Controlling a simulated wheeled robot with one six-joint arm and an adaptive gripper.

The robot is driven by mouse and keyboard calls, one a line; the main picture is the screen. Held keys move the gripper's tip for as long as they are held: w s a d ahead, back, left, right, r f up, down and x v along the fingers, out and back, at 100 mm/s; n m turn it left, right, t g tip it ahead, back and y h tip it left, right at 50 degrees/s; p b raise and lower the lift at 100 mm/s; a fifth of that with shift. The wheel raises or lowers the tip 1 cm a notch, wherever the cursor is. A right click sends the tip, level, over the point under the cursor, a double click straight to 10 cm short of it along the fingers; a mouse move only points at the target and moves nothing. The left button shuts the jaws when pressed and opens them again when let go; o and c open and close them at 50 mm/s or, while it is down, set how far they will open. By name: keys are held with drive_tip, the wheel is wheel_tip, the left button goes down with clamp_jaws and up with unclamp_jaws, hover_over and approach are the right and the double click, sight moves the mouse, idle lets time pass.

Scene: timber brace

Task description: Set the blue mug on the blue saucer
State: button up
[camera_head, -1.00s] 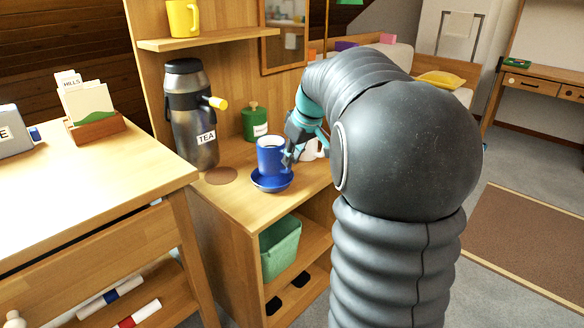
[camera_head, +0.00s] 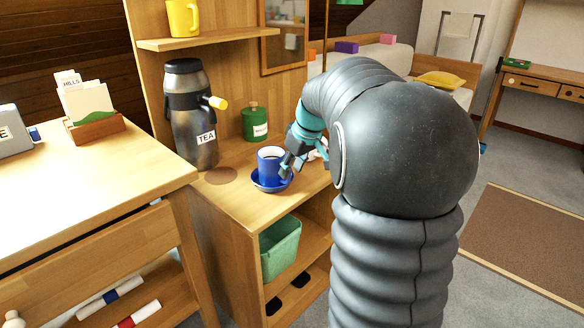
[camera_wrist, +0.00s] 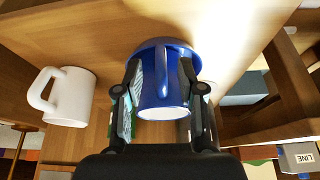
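The blue mug (camera_head: 269,163) stands upright at the blue saucer (camera_head: 261,184) on the wooden cabinet top. Its base appears to be in the saucer; any small gap is hidden. In the wrist view the mug (camera_wrist: 164,86) shows its pale opening, with the saucer rim (camera_wrist: 150,44) behind it. My gripper (camera_head: 288,165) is at the mug's right side. In the wrist view my gripper's fingers (camera_wrist: 160,82) lie on either side of the mug and look closed on it.
A tea dispenser (camera_head: 187,118) and a green canister (camera_head: 255,124) stand behind the saucer. A white mug (camera_wrist: 71,97) is close by in the wrist view. A yellow mug (camera_head: 183,18) sits on the shelf above.

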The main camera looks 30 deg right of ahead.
drive_tip(key=v, duration=1.2)
drive_tip(key=s+a+f+m, duration=0.1)
drive_tip(key=s+a+f, duration=0.2)
drive_tip(key=s+a, duration=0.75)
drive_tip(key=s+a+f+m, duration=0.1)
drive_tip(key=s+a+f, duration=0.2)
drive_tip(key=s, duration=0.3)
drive_tip(key=s+a+f+m+t+h, duration=0.1)
drive_tip(key=s+a+f, duration=0.3)
drive_tip(key=s+f, duration=0.2)
drive_tip(key=shift+s+a+p, duration=0.15)
drive_tip(key=shift+s+p, duration=0.25)
drive_tip(key=shift+s, duration=0.25)
